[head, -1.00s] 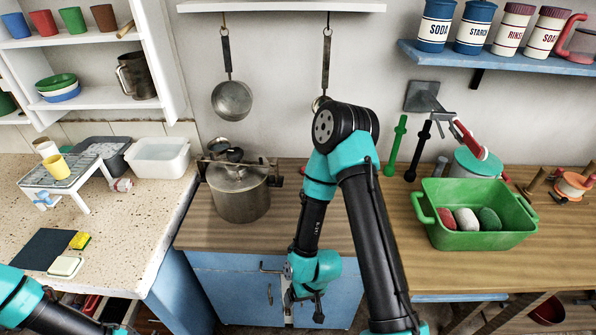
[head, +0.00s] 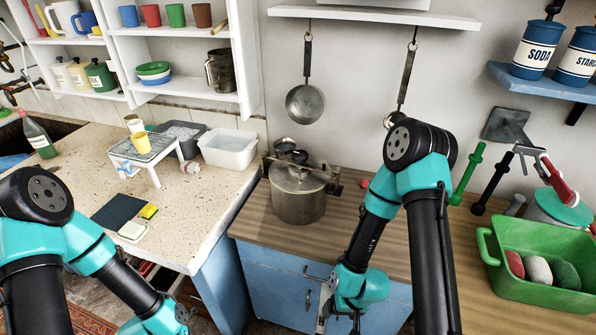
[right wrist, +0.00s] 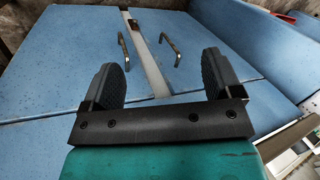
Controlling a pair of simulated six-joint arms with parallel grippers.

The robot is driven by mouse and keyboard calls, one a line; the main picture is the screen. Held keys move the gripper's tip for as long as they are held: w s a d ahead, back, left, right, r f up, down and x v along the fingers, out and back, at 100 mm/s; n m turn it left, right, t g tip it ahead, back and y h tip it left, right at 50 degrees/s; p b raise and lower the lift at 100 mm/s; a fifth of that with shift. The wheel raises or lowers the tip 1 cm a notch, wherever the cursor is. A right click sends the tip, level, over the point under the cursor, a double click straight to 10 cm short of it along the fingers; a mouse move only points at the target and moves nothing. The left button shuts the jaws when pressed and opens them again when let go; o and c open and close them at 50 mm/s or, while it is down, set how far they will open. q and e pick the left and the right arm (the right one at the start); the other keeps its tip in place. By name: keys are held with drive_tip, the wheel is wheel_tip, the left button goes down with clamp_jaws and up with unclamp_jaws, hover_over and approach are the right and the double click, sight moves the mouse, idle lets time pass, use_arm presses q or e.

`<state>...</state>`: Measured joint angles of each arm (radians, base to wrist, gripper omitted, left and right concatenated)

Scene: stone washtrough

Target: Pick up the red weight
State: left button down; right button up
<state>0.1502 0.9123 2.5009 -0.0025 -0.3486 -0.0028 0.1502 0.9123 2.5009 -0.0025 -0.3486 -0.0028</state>
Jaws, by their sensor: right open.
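No object can be told for certain as the red weight. A rounded red lump (head: 514,263) lies in the green basin (head: 510,286) at the right of the head view, beside a white lump (head: 537,270) and a green lump (head: 566,275). A small red thing (head: 364,183) sits on the wooden counter near the wall, right of the pot. My right gripper (right wrist: 163,70) is open and empty, in front of the blue cupboard doors, below the counter and away from both red things. My left gripper (head: 180,322) is at the bottom edge, mostly cut off.
A lidded metal pot (head: 298,197) stands on the wooden counter (head: 375,212). Green and black rods (head: 490,185) lean at the wall left of the basin. The speckled left counter (head: 185,210) holds a small rack (head: 150,152) and a white tub (head: 228,150). Cupboard handles (right wrist: 170,48) jut out.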

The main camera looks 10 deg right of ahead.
drive_tip(key=c, duration=0.3)
